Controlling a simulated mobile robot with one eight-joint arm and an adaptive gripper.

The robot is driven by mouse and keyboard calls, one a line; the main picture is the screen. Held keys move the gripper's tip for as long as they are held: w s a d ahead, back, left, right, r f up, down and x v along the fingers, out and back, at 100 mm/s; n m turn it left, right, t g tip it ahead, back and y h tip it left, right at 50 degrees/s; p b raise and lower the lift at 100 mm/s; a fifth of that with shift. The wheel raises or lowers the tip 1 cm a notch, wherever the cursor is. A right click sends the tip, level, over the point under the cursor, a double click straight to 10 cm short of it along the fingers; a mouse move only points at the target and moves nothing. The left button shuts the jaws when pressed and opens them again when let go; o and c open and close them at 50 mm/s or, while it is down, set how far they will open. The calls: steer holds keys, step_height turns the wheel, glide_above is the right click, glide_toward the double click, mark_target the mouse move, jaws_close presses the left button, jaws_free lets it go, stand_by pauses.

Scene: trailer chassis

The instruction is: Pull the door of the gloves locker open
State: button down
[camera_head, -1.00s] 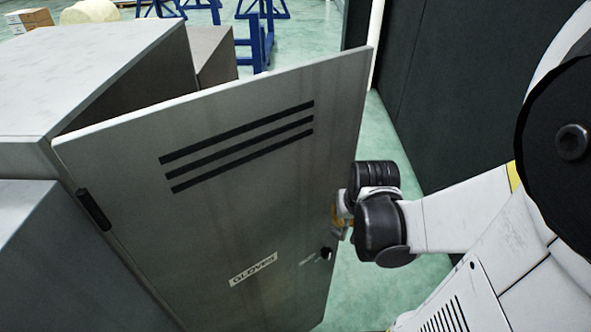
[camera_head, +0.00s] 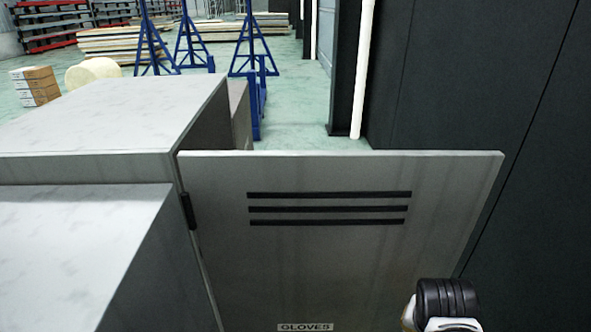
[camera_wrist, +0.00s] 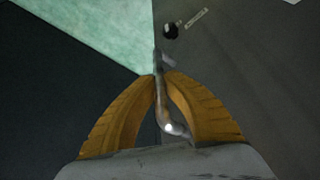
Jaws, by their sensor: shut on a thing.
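The grey door (camera_head: 330,265) of the gloves locker stands wide open. It has three dark slots and a GLOVES label (camera_head: 305,327). Its hinge (camera_head: 187,210) is on the left, beside the locker body (camera_head: 110,110). In the wrist view the door face (camera_wrist: 250,80) fills the right side, with a round black knob (camera_wrist: 171,31) near its edge. My gripper (camera_wrist: 160,79) has its yellow fingers closed around the metal door handle (camera_wrist: 165,112). In the head view only my wrist shows at the lower right; the fingers and handle are hidden there.
A dark wall (camera_head: 470,90) with a white pipe (camera_head: 363,70) runs along the right, near the door's free edge. A lower grey cabinet (camera_head: 80,250) is at the left. Blue stands (camera_head: 255,50) and boxes (camera_head: 35,86) are farther back on the green floor.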

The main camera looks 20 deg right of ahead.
steer(key=shift+s+a, duration=0.1)
steer(key=shift+s, duration=0.25)
steer(key=c, duration=1.4)
jaws_free()
steer(key=shift+r, duration=0.1)
steer(key=shift+v, duration=5.9)
